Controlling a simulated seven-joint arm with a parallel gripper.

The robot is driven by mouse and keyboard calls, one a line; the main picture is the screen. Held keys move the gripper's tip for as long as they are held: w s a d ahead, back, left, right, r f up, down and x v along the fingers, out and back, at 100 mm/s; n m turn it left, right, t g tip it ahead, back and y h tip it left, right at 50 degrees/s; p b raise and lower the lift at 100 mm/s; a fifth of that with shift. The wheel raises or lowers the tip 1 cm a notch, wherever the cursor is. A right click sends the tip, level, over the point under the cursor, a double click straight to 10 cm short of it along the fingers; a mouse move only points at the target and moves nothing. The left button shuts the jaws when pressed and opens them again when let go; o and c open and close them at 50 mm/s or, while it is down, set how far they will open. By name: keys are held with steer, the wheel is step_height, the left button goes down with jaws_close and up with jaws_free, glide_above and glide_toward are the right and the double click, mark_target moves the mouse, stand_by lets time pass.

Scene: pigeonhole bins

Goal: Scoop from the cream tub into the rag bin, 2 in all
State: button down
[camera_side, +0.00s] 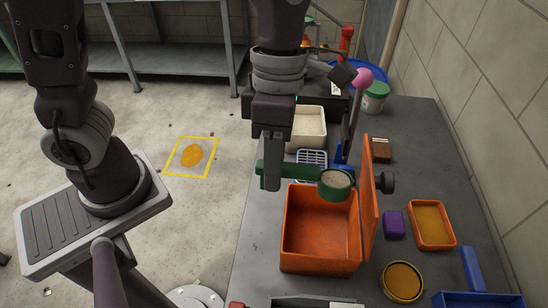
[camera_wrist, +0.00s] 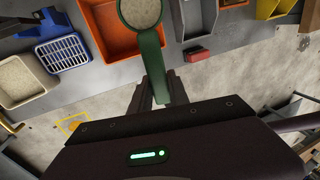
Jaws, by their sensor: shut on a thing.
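My gripper (camera_side: 272,178) is shut on the handle of a green scoop (camera_side: 300,172). The scoop's bowl holds pale grainy stuff and looks about level. It is above the far edge of an open orange bin (camera_side: 320,263), beside its raised lid. In the wrist view the green scoop (camera_wrist: 150,62) points away from my gripper (camera_wrist: 158,90), its bowl over the orange bin (camera_wrist: 120,54). The cream tub (camera_side: 320,140) stands behind, with pale stuff inside; it also shows in the wrist view (camera_wrist: 28,99). No rags show, so I cannot tell which bin is the rag bin.
A blue slotted basket (camera_side: 311,155) stands between the tub and orange bin. The upright orange lid (camera_side: 367,200) is close right of the scoop. A purple block (camera_side: 394,224), orange tray (camera_side: 449,242) and yellow-rimmed round dish (camera_side: 418,289) are at right. A pink ball (camera_side: 364,77) tops a post behind.

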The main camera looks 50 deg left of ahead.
steer(key=g+h, duration=0.3)
steer(key=shift+w+a+f+g+h, duration=0.15)
steer(key=shift+w+a+g+h, duration=0.15)
steer(key=shift+w+a, duration=0.05)
steer(key=shift+w+a+f+g+h, duration=0.1)
steer(key=shift+f+g+h, duration=0.05)
steer(key=shift+g+h, duration=0.65)
steer(key=g+h, duration=0.3)
steer(key=w+a+f+g+h, duration=0.1)
steer(key=g+h, duration=0.2)
steer(key=f+g+h, duration=0.1)
steer(key=g+h, duration=0.2)
steer(key=g, duration=0.1)
steer(key=shift+w+a+f+h, duration=0.15)
steer(key=shift+f+h, duration=0.05)
steer(key=shift+h, duration=0.2)
